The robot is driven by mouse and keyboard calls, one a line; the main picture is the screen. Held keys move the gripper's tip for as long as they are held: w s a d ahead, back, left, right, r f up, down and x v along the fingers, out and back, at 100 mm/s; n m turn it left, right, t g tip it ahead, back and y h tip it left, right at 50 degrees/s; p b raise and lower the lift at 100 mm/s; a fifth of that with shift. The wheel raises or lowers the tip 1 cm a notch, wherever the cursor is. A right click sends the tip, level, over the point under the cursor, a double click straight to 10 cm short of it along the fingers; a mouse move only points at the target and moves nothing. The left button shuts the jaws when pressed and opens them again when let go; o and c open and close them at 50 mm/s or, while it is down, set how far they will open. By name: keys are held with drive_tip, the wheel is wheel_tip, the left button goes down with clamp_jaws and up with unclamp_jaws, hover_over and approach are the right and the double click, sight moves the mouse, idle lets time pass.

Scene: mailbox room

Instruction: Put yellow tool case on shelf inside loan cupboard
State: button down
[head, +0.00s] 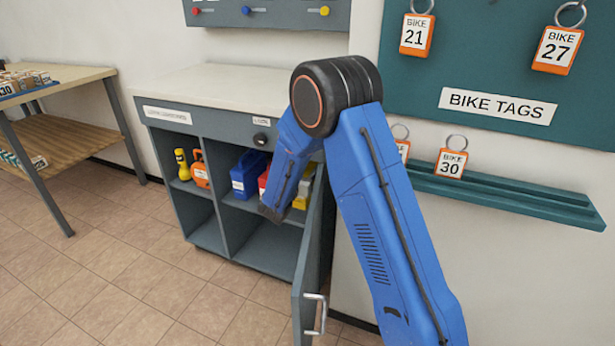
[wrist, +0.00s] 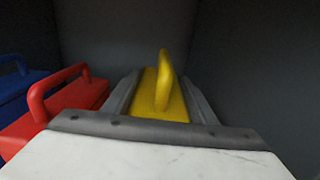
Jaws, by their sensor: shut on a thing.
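The yellow tool case (wrist: 174,107) is in the middle of the wrist view, its handle upright, between the grey fingers of my gripper (wrist: 160,88). My gripper is shut on it. In the head view a small part of the yellow case (head: 300,204) shows beside my arm, inside the right bay of the loan cupboard (head: 205,127). It is at about the height of the shelf (head: 241,204), to the right of the red case (wrist: 62,108).
The cupboard door (head: 312,250) stands open at the right, close to my arm. A blue case (head: 247,173) stands left of the red one. The bay below is empty.

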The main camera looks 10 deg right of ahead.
wheel_tip(320, 180, down, 4)
drive_tip(key=shift+w+d+r, duration=0.1)
drive_tip(key=shift+w+r, duration=0.05)
idle(0.5)
drive_tip(key=c, duration=0.8)
unclamp_jaws()
drive_tip(key=shift+f, duration=0.2)
drive_tip(key=shift+o, duration=0.2)
drive_tip(key=shift+r, duration=0.1)
hover_over(300, 202)
drive_tip(key=s+a, duration=0.2)
drive_tip(key=shift+w+a, duration=0.15)
drive_tip(key=shift+a, duration=0.05)
drive_tip(key=shift+a, duration=0.1)
